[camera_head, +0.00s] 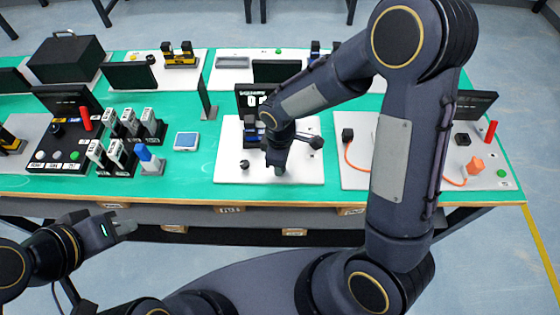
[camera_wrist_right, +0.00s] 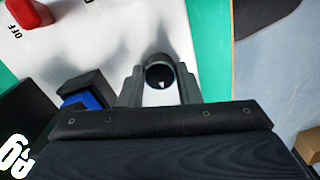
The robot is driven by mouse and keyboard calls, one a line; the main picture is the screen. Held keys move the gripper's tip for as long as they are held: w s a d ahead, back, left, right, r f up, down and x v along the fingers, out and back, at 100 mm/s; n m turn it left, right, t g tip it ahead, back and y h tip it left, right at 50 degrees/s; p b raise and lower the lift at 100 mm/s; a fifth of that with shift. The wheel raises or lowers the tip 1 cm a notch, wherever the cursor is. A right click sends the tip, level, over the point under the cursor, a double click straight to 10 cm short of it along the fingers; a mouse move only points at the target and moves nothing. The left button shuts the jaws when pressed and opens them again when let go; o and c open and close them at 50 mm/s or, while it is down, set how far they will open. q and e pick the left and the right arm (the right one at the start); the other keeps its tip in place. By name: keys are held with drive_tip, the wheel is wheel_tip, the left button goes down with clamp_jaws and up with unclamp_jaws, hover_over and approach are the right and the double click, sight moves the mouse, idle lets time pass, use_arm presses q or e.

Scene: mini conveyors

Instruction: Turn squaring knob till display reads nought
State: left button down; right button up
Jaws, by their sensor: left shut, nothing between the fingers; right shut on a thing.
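The squaring knob is black with a white pointer mark and stands between the fingers of my right gripper (camera_wrist_right: 160,88). The knob (camera_wrist_right: 160,75) shows in the right wrist view. In the head view my right gripper (camera_head: 279,168) reaches down onto the white board (camera_head: 228,173) and hides the knob. The black display (camera_head: 243,92) stands behind, with a white 0 showing and the rest covered by my arm. Part of its digits (camera_wrist_right: 16,152) shows, tilted, in the right wrist view. My left gripper (camera_head: 120,228) is shut and empty in front of the table.
A black and blue block (camera_wrist_right: 82,93) stands close to the right gripper. A red switch (camera_wrist_right: 30,12) marked OFF is farther off on the board. A small dark knob (camera_head: 244,164) is at the board's left. A blue-topped box (camera_head: 186,141) lies on the green table left of the board.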

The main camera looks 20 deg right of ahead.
drive_tip(key=shift+n, duration=0.3)
drive_tip(key=o, duration=1)
drive_tip(key=shift+c, duration=0.2)
wheel_tip(320, 180, up, 8)
drive_tip(key=shift+f, duration=0.1)
